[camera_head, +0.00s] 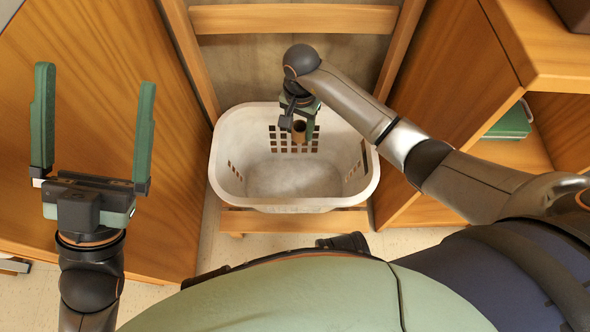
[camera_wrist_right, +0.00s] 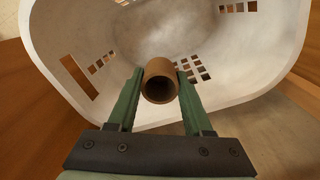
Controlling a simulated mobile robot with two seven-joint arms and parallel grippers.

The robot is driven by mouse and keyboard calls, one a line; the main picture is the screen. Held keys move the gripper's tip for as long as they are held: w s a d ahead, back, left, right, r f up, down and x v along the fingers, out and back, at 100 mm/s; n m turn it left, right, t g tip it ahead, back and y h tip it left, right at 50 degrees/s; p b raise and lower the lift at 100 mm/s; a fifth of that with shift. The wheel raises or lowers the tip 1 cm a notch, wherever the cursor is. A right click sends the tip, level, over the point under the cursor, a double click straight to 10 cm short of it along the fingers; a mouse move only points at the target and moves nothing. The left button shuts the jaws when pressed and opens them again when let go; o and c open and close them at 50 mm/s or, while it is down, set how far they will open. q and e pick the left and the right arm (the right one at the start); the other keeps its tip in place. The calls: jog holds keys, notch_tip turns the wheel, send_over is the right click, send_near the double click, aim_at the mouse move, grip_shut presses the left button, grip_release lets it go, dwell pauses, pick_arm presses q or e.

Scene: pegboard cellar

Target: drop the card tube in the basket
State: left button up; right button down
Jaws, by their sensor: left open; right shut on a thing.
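The card tube (camera_head: 299,131) is a short brown hollow cylinder. My right gripper (camera_head: 297,118) is shut on it and holds it over the white basket (camera_head: 225,140), toward the basket's back side. In the right wrist view the tube (camera_wrist_right: 160,82) sits between the two green fingers of the gripper (camera_wrist_right: 161,90), its open end facing the camera. The basket (camera_wrist_right: 60,40) lies behind it there, its inside looking empty. How high the tube is above the basket floor I cannot tell. My left gripper (camera_head: 95,125) is open and empty, well left of the basket.
The basket rests on a low wooden rack or chair-like frame (camera_head: 240,220) with a wooden crossbar (camera_head: 290,19) behind it. A wooden panel (camera_head: 100,40) stands to the left. A wooden shelf unit (camera_head: 545,60) on the right holds a green item (camera_head: 510,125).

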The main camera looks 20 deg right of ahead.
jog(key=shift+c, duration=1.2)
grip_release()
notch_tip(320, 180, up, 8)
jog(key=p, duration=0.6)
jog(key=shift+f, duration=0.2)
